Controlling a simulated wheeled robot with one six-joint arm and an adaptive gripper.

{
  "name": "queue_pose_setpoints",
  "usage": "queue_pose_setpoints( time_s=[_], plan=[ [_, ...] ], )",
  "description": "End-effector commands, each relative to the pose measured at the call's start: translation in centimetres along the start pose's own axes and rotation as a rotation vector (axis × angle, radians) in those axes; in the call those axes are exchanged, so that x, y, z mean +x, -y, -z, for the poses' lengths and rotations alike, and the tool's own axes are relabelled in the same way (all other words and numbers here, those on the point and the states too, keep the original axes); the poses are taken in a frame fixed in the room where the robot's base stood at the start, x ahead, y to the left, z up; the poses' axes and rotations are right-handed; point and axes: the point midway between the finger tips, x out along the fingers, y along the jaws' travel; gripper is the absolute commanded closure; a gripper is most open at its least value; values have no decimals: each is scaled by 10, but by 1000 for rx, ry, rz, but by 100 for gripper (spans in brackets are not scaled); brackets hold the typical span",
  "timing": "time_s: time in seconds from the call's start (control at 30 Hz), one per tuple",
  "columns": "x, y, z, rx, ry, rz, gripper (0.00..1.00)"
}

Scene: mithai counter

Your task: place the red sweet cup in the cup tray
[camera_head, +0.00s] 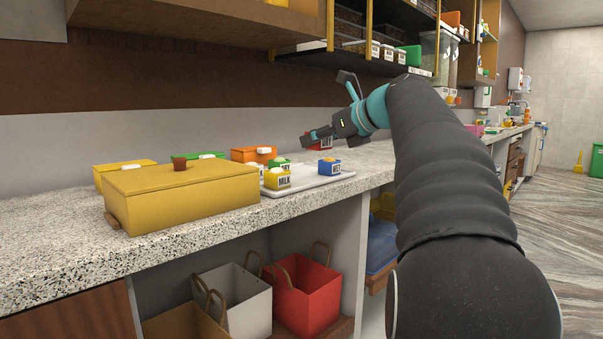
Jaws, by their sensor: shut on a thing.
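My gripper (312,137) is shut on the red sweet cup (321,145), which is partly hidden behind the fingers. The cup shows just above and behind the pale cup tray (312,184). I cannot tell from this view whether it touches the tray or the counter. A green cup (280,164) shows behind the yellow one, partly hidden.
A large yellow box (183,200) stands left of the tray, with an orange box (254,154) and other boxes behind. A shelf (350,62) hangs above. Red (308,300) and white bags sit below the speckled counter (45,230). Counter space is clear at far left.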

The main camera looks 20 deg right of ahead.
Motion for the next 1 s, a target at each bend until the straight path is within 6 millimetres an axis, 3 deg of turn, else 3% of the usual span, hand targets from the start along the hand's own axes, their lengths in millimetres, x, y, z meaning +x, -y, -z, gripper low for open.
queue_pose_setpoints(
  time_s=[0.1,0.33,0.57,0.8,1.0],
  plan=[
    [30,7,6,0,-1,-6,88],
    [67,21,12,-1,0,-2,88],
    [77,26,18,0,0,2,88],
    [89,26,48,1,0,2,88],
    [90,26,51,0,1,3,88]
  ],
)
